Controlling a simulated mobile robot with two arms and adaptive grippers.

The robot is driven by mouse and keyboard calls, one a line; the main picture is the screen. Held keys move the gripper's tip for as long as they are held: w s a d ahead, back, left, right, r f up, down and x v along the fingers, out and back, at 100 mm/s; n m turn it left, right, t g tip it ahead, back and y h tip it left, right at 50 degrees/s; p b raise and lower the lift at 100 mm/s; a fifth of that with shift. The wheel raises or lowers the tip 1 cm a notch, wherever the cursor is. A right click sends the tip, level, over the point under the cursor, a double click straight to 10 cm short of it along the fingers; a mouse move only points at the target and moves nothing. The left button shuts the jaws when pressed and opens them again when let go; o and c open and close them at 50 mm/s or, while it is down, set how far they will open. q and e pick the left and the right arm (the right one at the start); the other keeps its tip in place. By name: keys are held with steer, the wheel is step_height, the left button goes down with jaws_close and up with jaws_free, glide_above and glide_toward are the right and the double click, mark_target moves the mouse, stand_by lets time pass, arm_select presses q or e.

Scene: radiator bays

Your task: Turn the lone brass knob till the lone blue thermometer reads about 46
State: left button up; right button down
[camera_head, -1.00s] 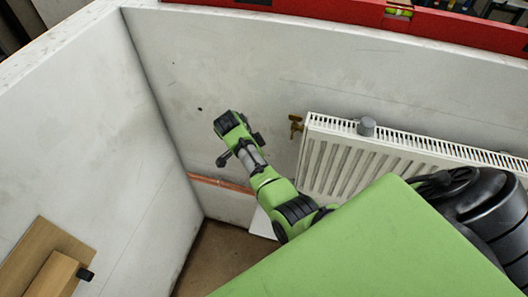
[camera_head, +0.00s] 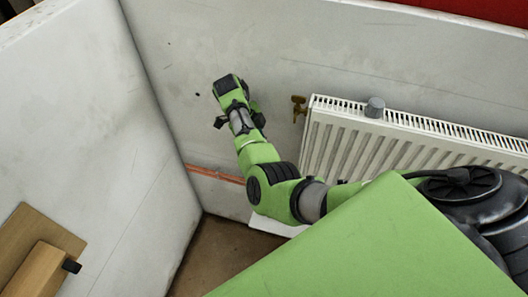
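A small brass fitting (camera_head: 299,107) sits at the upper left end of the white radiator (camera_head: 345,150); I cannot tell whether it is the brass knob. No blue thermometer is in view. My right gripper (camera_head: 238,118) is in front of the back wall, left of the brass fitting and apart from it. Dark finger parts show on both sides of the wrist, but the wrist hides the rest, so its opening is unclear. My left gripper is not in view.
A copper pipe (camera_head: 215,174) runs low along the back wall. A wooden block (camera_head: 38,272) with a black end piece is at lower left. A side wall (camera_head: 75,130) closes the left.

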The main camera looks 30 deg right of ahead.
stand_by(0.4)
steer(key=c, duration=2)
jaws_free()
steer(key=shift+o, duration=0.2)
steer(key=v, duration=1.2)
steer(key=shift+d, duration=0.1)
